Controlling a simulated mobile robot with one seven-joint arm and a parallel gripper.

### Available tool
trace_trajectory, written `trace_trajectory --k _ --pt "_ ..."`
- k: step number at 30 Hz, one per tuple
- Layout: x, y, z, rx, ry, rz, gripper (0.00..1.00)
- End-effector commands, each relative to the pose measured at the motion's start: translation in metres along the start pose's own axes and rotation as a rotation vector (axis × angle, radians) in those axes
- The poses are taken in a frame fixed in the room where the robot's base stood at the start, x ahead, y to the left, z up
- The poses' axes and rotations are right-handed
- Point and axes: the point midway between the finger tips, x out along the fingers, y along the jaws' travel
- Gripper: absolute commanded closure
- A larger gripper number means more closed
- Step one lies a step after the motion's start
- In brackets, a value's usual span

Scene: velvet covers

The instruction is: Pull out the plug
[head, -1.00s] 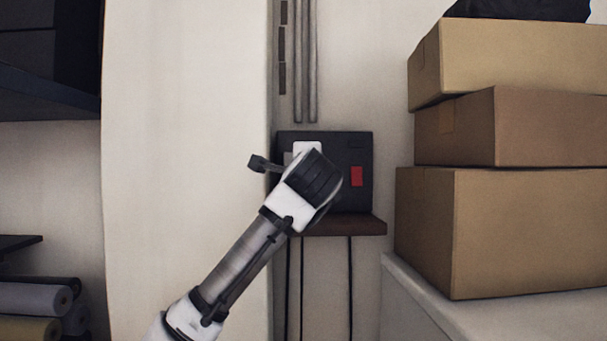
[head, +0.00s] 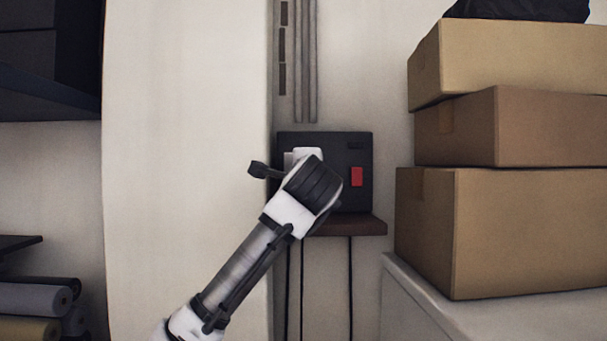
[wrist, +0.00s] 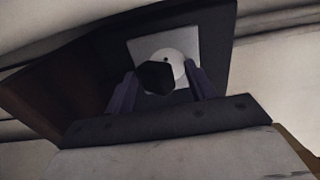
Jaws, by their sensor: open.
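The plug (wrist: 157,78) is a dark, blunt block at a round white socket on a square pale plate (wrist: 145,43) in the wrist view. It covers part of the socket, which shows a small dark hole beside it. My gripper (wrist: 160,72) is open, with one finger on each side of the plug. Gaps show at both sides, so the fingers look apart from it; how deep they reach is unclear. In the head view my wrist is in front of the dark wall panel (head: 357,145) and hides the plug and fingers.
The panel has a red switch (head: 357,177) and stands above a brown ledge (head: 368,226), with cables hanging below. Stacked cardboard boxes (head: 500,225) are close on the right. A pale upright surface (head: 185,150) is on the left, with rolls (head: 35,298) beyond it.

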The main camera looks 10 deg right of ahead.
Motion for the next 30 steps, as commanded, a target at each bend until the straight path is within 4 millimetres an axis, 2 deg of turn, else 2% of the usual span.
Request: trace_trajectory --k 4,5,16,19,20,26,30 --pt "0.0018 0.0028 0.0007 0.000 -0.002 0.006 0.42" --pt "0.0017 0.0027 0.0006 0.000 -0.002 0.006 0.44" --pt "0.0001 -0.0019 0.0006 0.000 -0.001 -0.005 0.93" --pt "-0.0004 -0.0033 0.0007 0.000 -0.001 -0.008 0.94" --pt "-0.0005 -0.0037 0.0007 0.000 -0.001 -0.009 0.56" --pt "-0.0005 -0.0031 0.0006 0.000 -0.001 -0.007 0.30" --pt "-0.0001 -0.0016 0.0004 0.000 -0.001 -0.003 0.27"
